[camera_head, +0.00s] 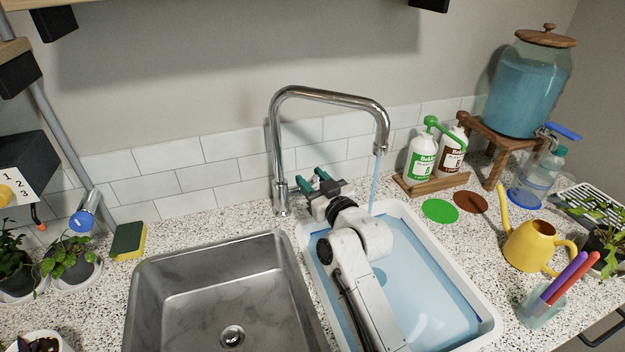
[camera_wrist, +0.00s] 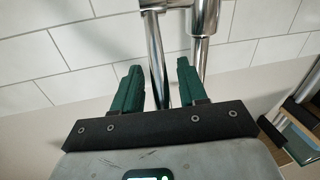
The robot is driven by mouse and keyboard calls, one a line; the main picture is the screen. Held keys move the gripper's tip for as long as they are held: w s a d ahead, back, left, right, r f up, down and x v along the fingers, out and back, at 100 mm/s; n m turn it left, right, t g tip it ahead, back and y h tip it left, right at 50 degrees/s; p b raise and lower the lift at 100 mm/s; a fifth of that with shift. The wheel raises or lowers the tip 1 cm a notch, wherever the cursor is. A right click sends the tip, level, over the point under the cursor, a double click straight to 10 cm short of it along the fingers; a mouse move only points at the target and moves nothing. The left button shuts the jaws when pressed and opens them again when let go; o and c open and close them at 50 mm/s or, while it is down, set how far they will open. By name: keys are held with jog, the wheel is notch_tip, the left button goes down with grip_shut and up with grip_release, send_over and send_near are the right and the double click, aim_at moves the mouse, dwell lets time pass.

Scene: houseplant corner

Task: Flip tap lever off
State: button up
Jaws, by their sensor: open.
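The chrome tap (camera_head: 278,150) stands behind the basins, its spout curving right, and a stream of water (camera_head: 374,185) runs from it. My gripper (camera_head: 313,180) is open beside the lower part of the tap's column, on its right. In the wrist view the green fingers of my gripper (camera_wrist: 158,84) stand apart, with a slim chrome rod (camera_wrist: 157,60) between them in the picture; it looks like the tap lever. A thicker chrome pipe (camera_wrist: 205,22) shows to its right. I cannot tell whether a finger touches the rod. The lever is not clear in the head view.
Under the spout is a white tub (camera_head: 484,318) of water, with my arm above it. An empty steel sink (camera_head: 180,290) is on the left. A sponge (camera_head: 129,240) lies left, a yellow watering can (camera_head: 527,245) right.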

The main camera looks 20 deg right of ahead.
grip_shut()
dwell(0.3)
dwell(0.3)
